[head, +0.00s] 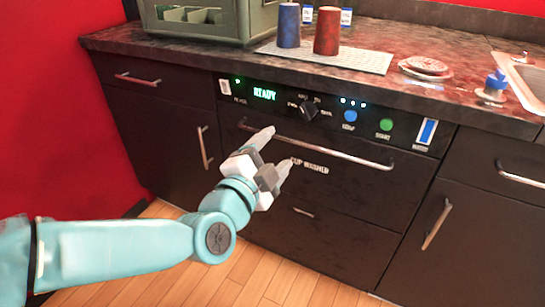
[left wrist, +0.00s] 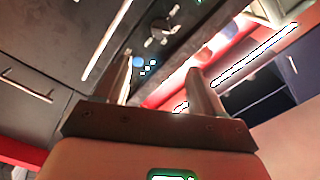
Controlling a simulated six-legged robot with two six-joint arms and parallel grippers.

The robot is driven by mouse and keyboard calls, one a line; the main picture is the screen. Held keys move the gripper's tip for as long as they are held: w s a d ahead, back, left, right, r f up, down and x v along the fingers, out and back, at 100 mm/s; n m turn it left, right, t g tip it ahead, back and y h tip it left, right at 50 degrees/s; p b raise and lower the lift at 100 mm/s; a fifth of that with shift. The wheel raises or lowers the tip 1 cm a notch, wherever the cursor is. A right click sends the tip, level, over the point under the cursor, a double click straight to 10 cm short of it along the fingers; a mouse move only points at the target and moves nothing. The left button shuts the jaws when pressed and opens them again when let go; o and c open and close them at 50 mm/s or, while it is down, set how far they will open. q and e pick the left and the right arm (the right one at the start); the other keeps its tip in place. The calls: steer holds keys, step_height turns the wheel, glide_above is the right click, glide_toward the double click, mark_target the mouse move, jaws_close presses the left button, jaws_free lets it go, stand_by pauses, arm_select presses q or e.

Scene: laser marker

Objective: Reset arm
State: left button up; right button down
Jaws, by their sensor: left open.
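My left gripper (head: 276,158) is in front of the cup washer's front in the head view, below the handle bar and apart from the controls. Its two fingers are spread, with nothing between them. In the left wrist view the gripper (left wrist: 160,80) also shows open and empty, with the panel's knob and small lights beyond the fingers. My left arm comes in from the lower left, bent at the wrist. My right gripper does not show.
The cup washer's panel (head: 330,113) reads READY and has a dark knob, a blue button and a green button. A blue cup (head: 288,25) and a red cup (head: 327,31) stand on a light mat (head: 370,61) on the counter. A green-grey crate (head: 200,20) is at the back left.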

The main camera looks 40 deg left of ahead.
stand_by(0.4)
arm_select(q)
steer(key=w+d+f+m+g+h, duration=0.15)
steer(key=d+f+g, duration=0.25)
steer(key=f, duration=1.1)
steer(key=w+d+f+n+g+h, duration=0.1)
steer(key=w+d+f+g+h, duration=0.2)
steer(key=f, duration=1.2)
steer(key=s+d+f+n+g+h, duration=0.2)
steer(key=s+d+f+n+g, duration=0.35)
steer(key=s+f, duration=0.3)
steer(key=s+d+f+n+g+h, duration=0.2)
steer(key=s+d+f+n+g, duration=0.2)
steer(key=s+d+f+n, duration=0.35)
step_height(320, 180, up, 30)
steer(key=s+m+p, duration=0.1)
steer(key=s+p, duration=0.1)
steer(key=p, duration=3)
steer(key=shift+a, duration=0.3)
steer(key=shift+w+f+g, duration=0.1)
steer(key=shift+g, duration=0.15)
